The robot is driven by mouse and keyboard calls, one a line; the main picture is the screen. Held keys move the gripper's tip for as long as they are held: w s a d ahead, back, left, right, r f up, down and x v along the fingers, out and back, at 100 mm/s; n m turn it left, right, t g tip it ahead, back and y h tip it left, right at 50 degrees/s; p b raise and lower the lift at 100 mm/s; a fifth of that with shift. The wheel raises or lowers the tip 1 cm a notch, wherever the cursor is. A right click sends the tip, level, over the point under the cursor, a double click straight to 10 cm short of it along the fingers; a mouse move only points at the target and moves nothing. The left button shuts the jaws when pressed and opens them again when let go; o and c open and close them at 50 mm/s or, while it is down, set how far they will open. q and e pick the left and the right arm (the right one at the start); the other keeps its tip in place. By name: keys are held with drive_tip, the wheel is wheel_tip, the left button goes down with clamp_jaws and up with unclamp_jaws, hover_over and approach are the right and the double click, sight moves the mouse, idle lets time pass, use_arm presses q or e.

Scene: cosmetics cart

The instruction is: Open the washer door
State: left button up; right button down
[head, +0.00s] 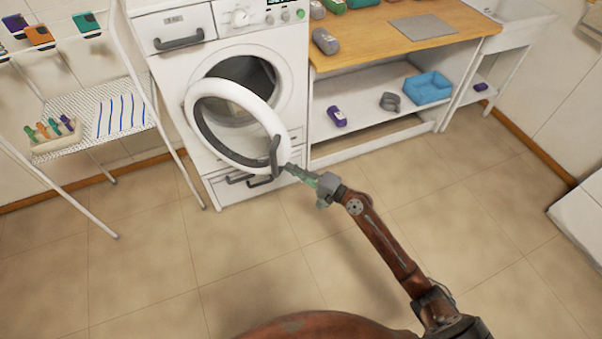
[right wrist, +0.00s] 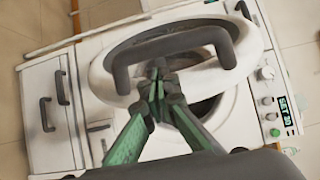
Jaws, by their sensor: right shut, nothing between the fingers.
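The white washer (head: 295,90) stands against the back wall. Its round door (head: 197,118) is ajar, swung out to the left, with the dark drum opening (head: 245,75) showing behind it. The door's dark handle (head: 275,155) is on the ring's right side and also shows in the right wrist view (right wrist: 120,72). My right gripper (head: 290,168) is shut and empty, its fingertips close to the handle's lower end. In the right wrist view the green-sided fingers (right wrist: 157,88) are together beside the handle and over the door; I cannot tell whether they touch it. My left gripper is out of view.
A white rack (head: 125,100) with bottles and a tray stands left of the washer. A wooden-topped bench (head: 370,35) with a blue bin (head: 428,87) stands to the right. The tiled floor in front is clear.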

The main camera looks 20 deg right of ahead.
drive_tip(key=shift+x, duration=1.85)
